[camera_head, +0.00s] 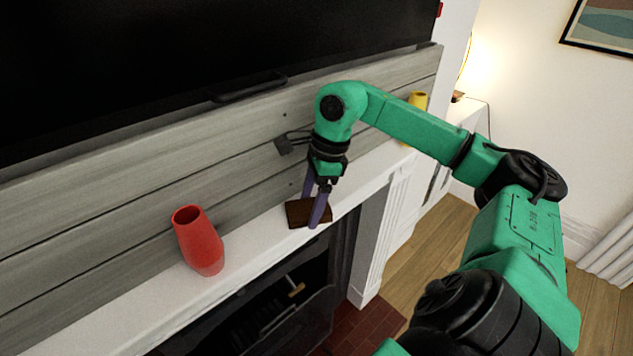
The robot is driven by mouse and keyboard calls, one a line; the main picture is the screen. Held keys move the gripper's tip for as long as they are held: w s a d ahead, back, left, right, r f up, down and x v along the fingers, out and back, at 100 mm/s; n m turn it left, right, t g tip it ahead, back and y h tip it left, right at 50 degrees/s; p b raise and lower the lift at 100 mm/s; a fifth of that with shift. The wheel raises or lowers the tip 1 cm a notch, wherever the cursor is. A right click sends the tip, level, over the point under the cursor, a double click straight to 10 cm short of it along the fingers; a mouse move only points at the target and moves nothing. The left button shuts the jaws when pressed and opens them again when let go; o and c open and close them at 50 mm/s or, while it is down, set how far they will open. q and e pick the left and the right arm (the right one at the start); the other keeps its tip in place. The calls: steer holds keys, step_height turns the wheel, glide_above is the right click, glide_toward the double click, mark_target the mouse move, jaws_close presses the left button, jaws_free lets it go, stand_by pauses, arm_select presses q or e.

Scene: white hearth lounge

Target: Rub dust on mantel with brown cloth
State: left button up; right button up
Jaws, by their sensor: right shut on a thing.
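The white mantel (251,250) runs diagonally across the view above the fireplace. My right gripper (314,208) points down over the mantel, its purple fingers shut on the brown cloth (297,213). The cloth is a flat dark brown piece at the mantel's top surface; whether it presses on the surface is hard to tell. I cannot make out any dust on the mantel; the cloth and fingers hide part of the surface. My left gripper is not in view.
A red vase (198,241) stands on the mantel left of the cloth. A yellow vase (418,100) stands at the far right end, partly behind my right arm. A large black television (200,60) hangs above. The mantel between red vase and cloth is clear.

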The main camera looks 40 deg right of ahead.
steer(key=shift+w+a+p+v, duration=0.1)
steer(key=shift+a+p+v, duration=0.1)
steer(key=shift+p+v, duration=0.75)
steer(key=shift+w+a+p+v, duration=0.15)
steer(key=shift+a+p+v, duration=0.05)
steer(key=shift+p+v, duration=0.75)
steer(key=shift+w+a+p+v, duration=0.1)
steer(key=shift+a+p+v, duration=0.1)
steer(key=shift+p+v, duration=0.75)
steer(key=shift+w+r, duration=0.1)
steer(key=shift+r, duration=0.05)
steer(key=p+v, duration=0.2)
steer(key=shift+w+a+r+p, duration=0.15)
steer(key=shift+r+p, duration=0.15)
steer(key=shift+r, duration=0.3)
steer(key=shift+a+f, duration=0.1)
